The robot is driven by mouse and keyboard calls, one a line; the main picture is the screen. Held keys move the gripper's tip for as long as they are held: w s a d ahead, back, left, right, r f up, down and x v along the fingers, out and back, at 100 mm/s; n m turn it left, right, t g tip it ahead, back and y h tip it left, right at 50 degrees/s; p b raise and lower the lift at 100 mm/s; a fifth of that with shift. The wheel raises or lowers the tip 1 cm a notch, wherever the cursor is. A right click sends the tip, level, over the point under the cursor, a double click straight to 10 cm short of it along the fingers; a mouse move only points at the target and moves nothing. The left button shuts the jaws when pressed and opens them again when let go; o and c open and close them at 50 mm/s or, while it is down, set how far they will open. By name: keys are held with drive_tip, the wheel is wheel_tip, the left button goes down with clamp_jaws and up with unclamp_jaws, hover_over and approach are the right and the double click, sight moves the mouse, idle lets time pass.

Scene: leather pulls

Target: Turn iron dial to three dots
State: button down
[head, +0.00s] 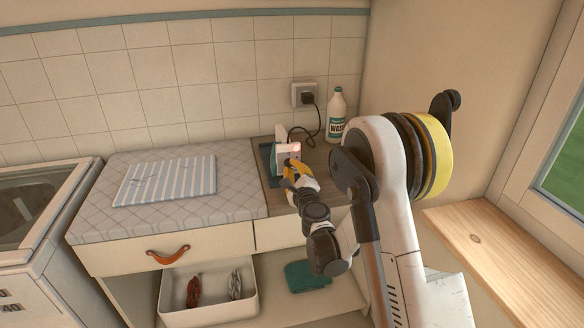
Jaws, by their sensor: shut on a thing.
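The iron (281,149) stands on end near the wall at the back of the wooden counter, with a red glow at its right edge. My gripper (291,166) has yellow fingers and reaches the front of the iron. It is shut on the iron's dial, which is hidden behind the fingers. The dots on the dial cannot be made out from here.
A dark tray (267,172) lies under the iron. A white bottle (337,117) stands to the right, near the wall socket (304,94) and black cord. A quilted pad with a striped cloth (166,180) covers the left counter. An open bin (208,297) sits below.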

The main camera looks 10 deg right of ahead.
drive_tip(key=m, duration=0.5)
drive_tip(key=shift+m, duration=0.3)
drive_tip(key=m, duration=0.5)
drive_tip(key=shift+a+f, duration=0.1)
drive_tip(key=shift+a, duration=0.05)
drive_tip(key=c, duration=1.5)
unclamp_jaws()
drive_tip(key=s, duration=0.7)
drive_tip(key=shift+s, duration=0.3)
